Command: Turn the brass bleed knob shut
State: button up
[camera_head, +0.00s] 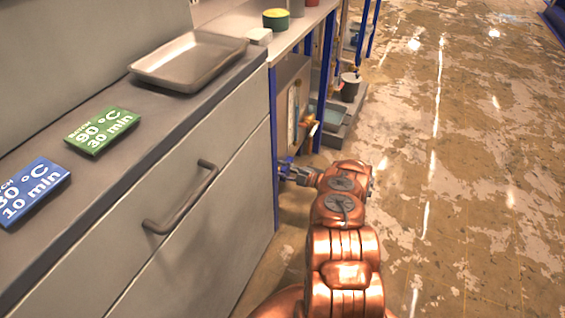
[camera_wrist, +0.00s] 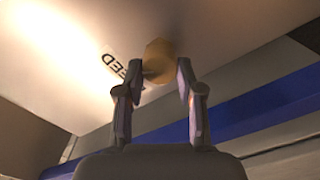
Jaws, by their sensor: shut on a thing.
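The brass bleed knob (camera_wrist: 158,54) shows in the wrist view, on a pale panel beside dark lettering that reads in part "EED". My gripper (camera_wrist: 160,72) has one finger on each side of the knob and is shut on it. The fingers cover part of the knob's sides. In the head view my gripper (camera_head: 284,168) reaches left beside the blue frame post, past the end of the grey cabinet. The knob itself cannot be made out in that view.
A brass fitting (camera_head: 311,122) sticks out beyond my gripper, near a panel with a gauge-like face. A blue post (camera_head: 273,150) stands close by. The grey cabinet with a handle (camera_head: 182,200) bears a metal tray (camera_head: 190,61) and two signs. The floor (camera_head: 460,200) at right is clear.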

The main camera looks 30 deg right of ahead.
jog(key=n, duration=0.2)
jog(key=shift+a+f+n, duration=0.15)
jog(key=shift+n, duration=0.25)
jog(key=shift+n+b, duration=0.6)
jog(key=shift+n, duration=1.2)
jog(key=o, duration=1.2)
jog(key=shift+c, duration=0.2)
jog(key=v, duration=1.2)
